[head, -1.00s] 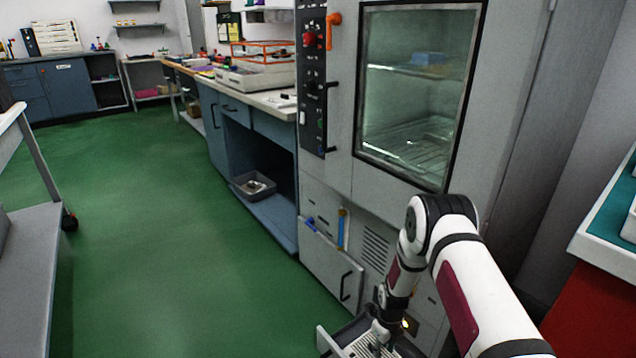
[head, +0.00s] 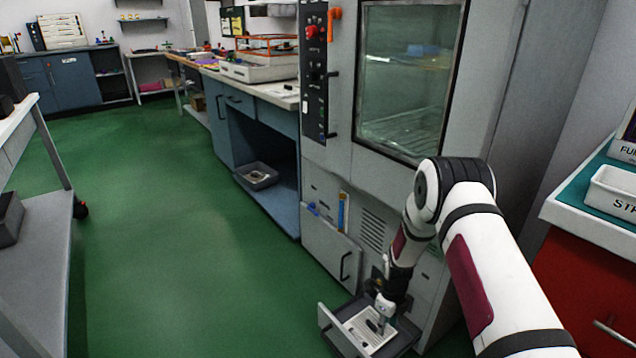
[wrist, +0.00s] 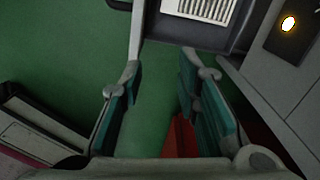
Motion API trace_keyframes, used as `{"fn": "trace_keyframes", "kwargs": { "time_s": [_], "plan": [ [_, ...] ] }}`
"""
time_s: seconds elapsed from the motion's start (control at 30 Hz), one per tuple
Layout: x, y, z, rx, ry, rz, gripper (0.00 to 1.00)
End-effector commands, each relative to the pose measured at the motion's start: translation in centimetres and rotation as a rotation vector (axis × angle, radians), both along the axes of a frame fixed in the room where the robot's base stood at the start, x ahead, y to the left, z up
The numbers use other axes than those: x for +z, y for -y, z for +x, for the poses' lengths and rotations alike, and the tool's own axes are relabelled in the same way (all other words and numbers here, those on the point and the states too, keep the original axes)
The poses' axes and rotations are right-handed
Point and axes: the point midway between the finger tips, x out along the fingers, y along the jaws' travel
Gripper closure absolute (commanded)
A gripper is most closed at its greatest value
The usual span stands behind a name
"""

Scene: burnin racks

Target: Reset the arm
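My arm reaches down in front of the grey oven cabinet (head: 375,190) in the head view. My gripper (head: 385,308) is low, by the pulled-out bottom drawer (head: 335,333) with a pale slotted insert (head: 366,331). In the wrist view my gripper (wrist: 158,80) is open, with a clear gap between its teal-padded fingers and only green floor and a bit of red behind it. The drawer (wrist: 185,32) and its insert (wrist: 208,8) lie just beyond the fingertips. I cannot tell whether the left finger touches the drawer's edge.
A blue bench (head: 265,120) with a grey bin (head: 257,176) on its shelf stands left of the oven. A grey cart (head: 35,235) is at the left, and a red cabinet (head: 590,290) with a white bin (head: 612,190) at the right. Green floor between is clear.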

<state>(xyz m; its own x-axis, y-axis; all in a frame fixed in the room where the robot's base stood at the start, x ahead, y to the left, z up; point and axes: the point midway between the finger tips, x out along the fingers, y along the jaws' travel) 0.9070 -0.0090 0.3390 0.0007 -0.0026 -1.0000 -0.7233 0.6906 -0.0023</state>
Motion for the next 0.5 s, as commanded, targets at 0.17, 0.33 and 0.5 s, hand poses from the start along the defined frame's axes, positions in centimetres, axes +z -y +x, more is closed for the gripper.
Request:
{"fn": "trace_keyframes", "kwargs": {
  "time_s": [0.17,0.33,0.5],
  "plan": [
    [5.2,0.0,0.7,0.119,0.006,-0.003,0.7],
    [12.6,0.0,0.5,0.298,0.009,-0.008,0.7],
    [20.8,-0.1,-1.1,0.516,0.007,-0.013,0.7]
  ]
}}
